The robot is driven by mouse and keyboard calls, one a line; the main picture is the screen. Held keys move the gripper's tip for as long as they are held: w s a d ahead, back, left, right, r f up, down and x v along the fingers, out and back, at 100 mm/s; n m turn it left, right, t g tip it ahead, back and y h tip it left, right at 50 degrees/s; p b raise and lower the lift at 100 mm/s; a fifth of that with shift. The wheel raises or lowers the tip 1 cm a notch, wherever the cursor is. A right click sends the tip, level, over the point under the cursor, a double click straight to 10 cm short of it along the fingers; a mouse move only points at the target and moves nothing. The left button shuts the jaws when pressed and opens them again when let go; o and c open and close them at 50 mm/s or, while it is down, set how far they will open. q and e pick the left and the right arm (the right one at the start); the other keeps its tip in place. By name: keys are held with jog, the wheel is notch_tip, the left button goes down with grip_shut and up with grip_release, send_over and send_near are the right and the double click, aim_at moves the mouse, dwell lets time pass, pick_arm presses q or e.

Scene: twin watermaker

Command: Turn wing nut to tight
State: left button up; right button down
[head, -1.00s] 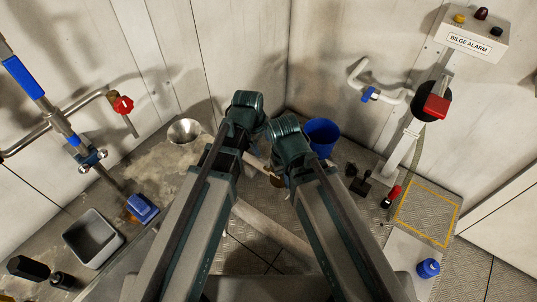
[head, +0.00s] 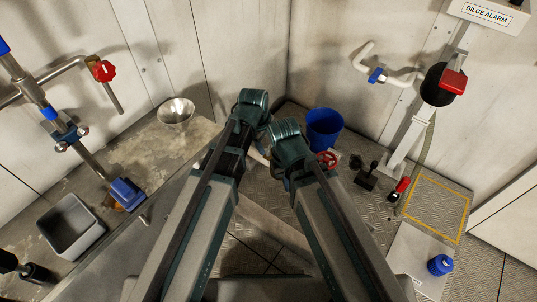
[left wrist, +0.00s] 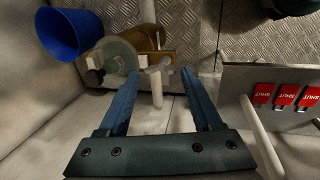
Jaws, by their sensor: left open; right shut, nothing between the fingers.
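In the left wrist view, a pale T-shaped piece (left wrist: 157,80), which looks like the wing nut, stands between the fingertips of my open left gripper (left wrist: 158,76). It sits beside a round greenish-grey disc (left wrist: 122,57) on a brownish body. I cannot tell if a finger touches it, nor how tight it is. In the head view, my left wrist (head: 250,98) is higher, and its fingers are hidden. My right gripper (head: 287,180) is shut and empty, largely covered by its own wrist. The wing nut is hidden behind my arms there.
A blue bucket (head: 323,130) stands just beyond my right wrist, with a red handwheel (head: 327,159) below it. Red SHUT tags (left wrist: 285,95) lie right in the wrist view. A grey basin (head: 70,228) is at left.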

aim_at(269, 149)
pick_arm(q)
jog(key=b+x, duration=0.3)
jog(key=x, duration=0.1)
jog(key=shift+f, duration=0.2)
grip_shut()
